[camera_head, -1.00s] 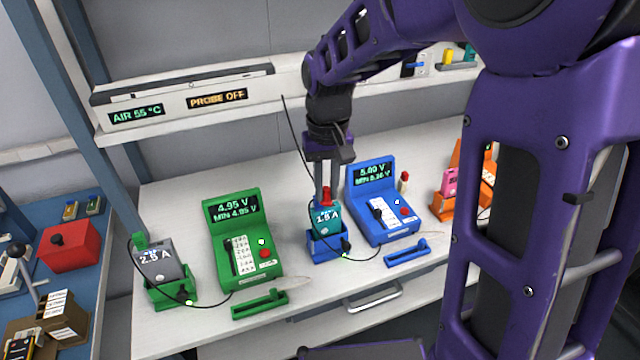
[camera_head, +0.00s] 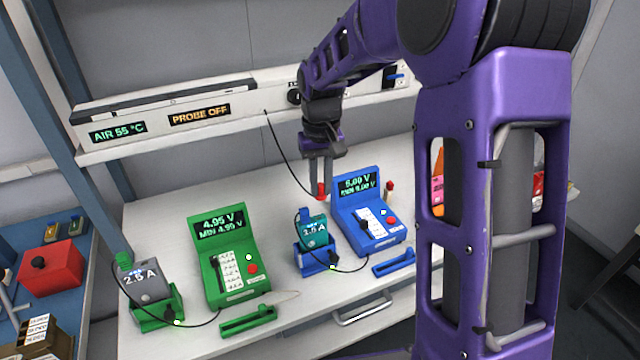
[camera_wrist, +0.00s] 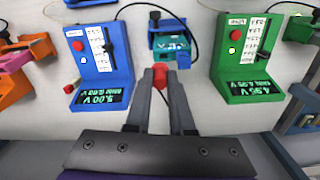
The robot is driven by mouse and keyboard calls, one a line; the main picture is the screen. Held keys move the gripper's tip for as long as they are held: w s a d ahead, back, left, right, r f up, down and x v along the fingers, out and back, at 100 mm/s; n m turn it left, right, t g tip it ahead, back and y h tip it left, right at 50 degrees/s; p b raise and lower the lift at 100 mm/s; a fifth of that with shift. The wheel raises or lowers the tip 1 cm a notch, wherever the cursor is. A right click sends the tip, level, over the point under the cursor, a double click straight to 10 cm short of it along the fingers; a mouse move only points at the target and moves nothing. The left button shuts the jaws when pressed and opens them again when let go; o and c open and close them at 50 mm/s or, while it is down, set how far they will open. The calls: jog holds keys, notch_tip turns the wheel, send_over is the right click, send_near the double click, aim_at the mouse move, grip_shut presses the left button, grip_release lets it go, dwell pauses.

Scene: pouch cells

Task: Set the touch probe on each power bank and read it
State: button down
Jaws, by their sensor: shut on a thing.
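My gripper (camera_head: 320,184) is shut on the red touch probe (camera_head: 322,192), whose black cable runs up to the shelf. The probe also shows between the fingers in the wrist view (camera_wrist: 160,78). It hangs apart from the teal power bank (camera_head: 313,231), which stands in a blue cradle (camera_head: 318,260) and shows in the wrist view (camera_wrist: 172,46). A grey power bank (camera_head: 146,284) stands in a green cradle (camera_head: 160,316) at left. A pink power bank (camera_head: 437,191) is mostly hidden behind my arm. The shelf sign (camera_head: 199,115) reads PROBE OFF.
The green tester (camera_head: 225,262) reads 4.95 V and the blue tester (camera_head: 370,222) 5.00 V. A green tray (camera_head: 249,321) and a blue tray (camera_head: 394,262) lie in front. A red-tipped post (camera_head: 389,191) stands behind the blue tester. A red box (camera_head: 50,267) sits at far left.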

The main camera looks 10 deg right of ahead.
jog(key=shift+g, duration=0.8)
jog(key=shift+w+a+f, duration=0.1)
jog(key=shift+w+f, duration=0.05)
jog(key=shift+f, duration=1.1)
jog(key=shift+w+f, duration=0.1)
jog(key=shift+f, duration=1.15)
jog(key=shift+s+f, duration=0.1)
jog(key=shift+f, duration=0.35)
jog(key=shift+r, duration=0.1)
jog(key=shift+w+a+r, duration=0.1)
jog(key=shift+w+r, duration=0.1)
jog(key=shift+r, duration=1.25)
jog(key=shift+w+r, duration=0.2)
jog(key=shift+r, duration=1.25)
